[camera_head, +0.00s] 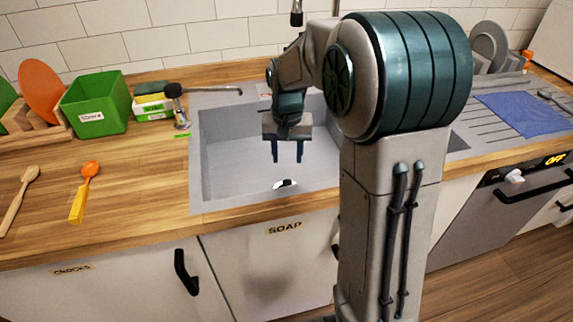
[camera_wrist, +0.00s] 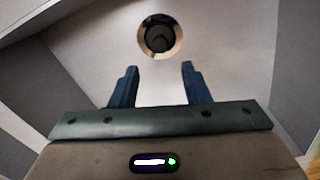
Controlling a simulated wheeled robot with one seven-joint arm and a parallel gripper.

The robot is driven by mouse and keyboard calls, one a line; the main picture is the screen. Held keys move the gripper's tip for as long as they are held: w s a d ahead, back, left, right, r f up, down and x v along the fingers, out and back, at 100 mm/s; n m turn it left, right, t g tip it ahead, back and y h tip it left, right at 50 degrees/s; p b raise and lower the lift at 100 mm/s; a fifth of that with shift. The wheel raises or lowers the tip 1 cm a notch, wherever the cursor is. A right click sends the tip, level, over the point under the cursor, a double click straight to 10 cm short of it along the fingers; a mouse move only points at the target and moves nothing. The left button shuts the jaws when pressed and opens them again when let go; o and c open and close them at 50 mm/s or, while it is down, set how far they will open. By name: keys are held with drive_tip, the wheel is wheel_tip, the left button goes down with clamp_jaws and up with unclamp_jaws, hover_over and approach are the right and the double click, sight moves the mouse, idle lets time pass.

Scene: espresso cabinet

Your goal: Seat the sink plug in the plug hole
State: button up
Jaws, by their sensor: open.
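The plug hole (camera_head: 284,184) shows on the sink floor as a small bright ring with a dark centre. In the wrist view the plug hole's metal rim (camera_wrist: 143,45) circles a dark round shape (camera_wrist: 160,38) with a greyer middle; I cannot tell whether this is the sink plug or the open drain. No separate plug is clear in either view. My gripper (camera_head: 287,158) points down inside the sink, above the hole. In the wrist view my gripper (camera_wrist: 158,70) has its two blue fingers apart, nothing between them, and the hole lies beyond the fingertips.
The grey sink (camera_head: 222,198) has steep walls around my gripper. A blue cloth (camera_head: 525,112) lies on the right drainer.

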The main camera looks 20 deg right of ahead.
drive_tip(key=shift+n+t, duration=0.6)
drive_tip(key=shift+n, duration=0.2)
drive_tip(key=s+r, duration=0.1)
drive_tip(key=s, duration=0.2)
drive_tip(key=s+r, duration=0.2)
drive_tip(key=s, duration=0.2)
drive_tip(key=s+r, duration=0.1)
drive_tip(key=s, duration=0.2)
drive_tip(key=shift+s+a+r, duration=0.15)
drive_tip(key=shift+s+r, duration=0.05)
drive_tip(key=shift+s, duration=0.15)
drive_tip(key=s+f+n+t, duration=0.1)
drive_tip(key=s, duration=0.9)
drive_tip(key=shift+a, duration=0.15)
wheel_tip(320, 180, up, 6)
drive_tip(key=p, duration=0.6)
drive_tip(key=shift+r+t, duration=0.2)
drive_tip(key=shift+t, duration=0.1)
